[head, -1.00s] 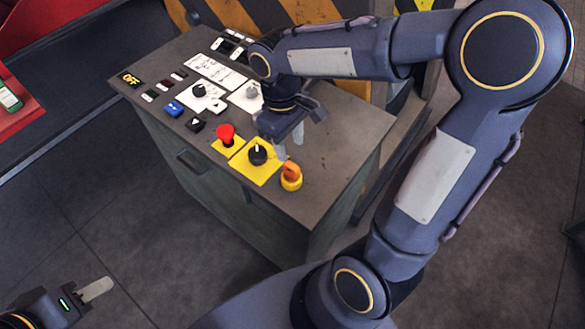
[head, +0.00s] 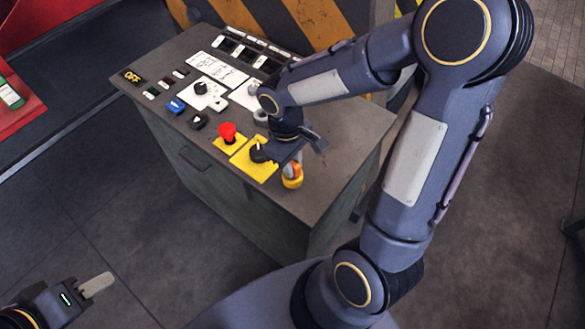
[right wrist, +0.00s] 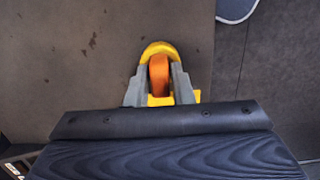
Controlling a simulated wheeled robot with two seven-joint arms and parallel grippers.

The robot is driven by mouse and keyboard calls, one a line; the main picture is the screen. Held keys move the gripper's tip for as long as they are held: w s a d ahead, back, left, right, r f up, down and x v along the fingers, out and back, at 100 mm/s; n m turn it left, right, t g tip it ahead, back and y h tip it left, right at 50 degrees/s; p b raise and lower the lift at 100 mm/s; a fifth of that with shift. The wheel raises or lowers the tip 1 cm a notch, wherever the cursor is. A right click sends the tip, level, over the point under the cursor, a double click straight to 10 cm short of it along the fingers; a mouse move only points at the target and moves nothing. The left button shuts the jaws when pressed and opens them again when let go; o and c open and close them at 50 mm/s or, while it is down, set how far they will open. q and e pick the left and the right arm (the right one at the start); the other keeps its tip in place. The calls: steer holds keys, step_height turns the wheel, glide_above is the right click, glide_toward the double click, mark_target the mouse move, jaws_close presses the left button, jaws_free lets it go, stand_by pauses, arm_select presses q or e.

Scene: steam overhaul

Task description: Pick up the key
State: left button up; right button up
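The orange key (head: 292,170) sits in a round yellow holder (head: 292,182) near the front right edge of the console top. In the right wrist view the key (right wrist: 159,76) stands between the two grey fingers of my right gripper (right wrist: 159,84), with the yellow holder (right wrist: 158,47) around and below it. The fingers are apart, one on each side of the key; contact is not clear. In the head view my right gripper (head: 293,168) partly covers the key. My left gripper (head: 97,285) is at lower left, far from the console; only one finger face shows.
The grey console (head: 340,150) carries a red mushroom button (head: 227,132), a black rotary knob (head: 258,152) on a yellow plate left of the key, and several switches further back. The console top right of my right gripper is clear. A red surface (head: 20,110) is at far left.

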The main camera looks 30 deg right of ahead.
jaws_close()
steer(key=shift+r, duration=0.1)
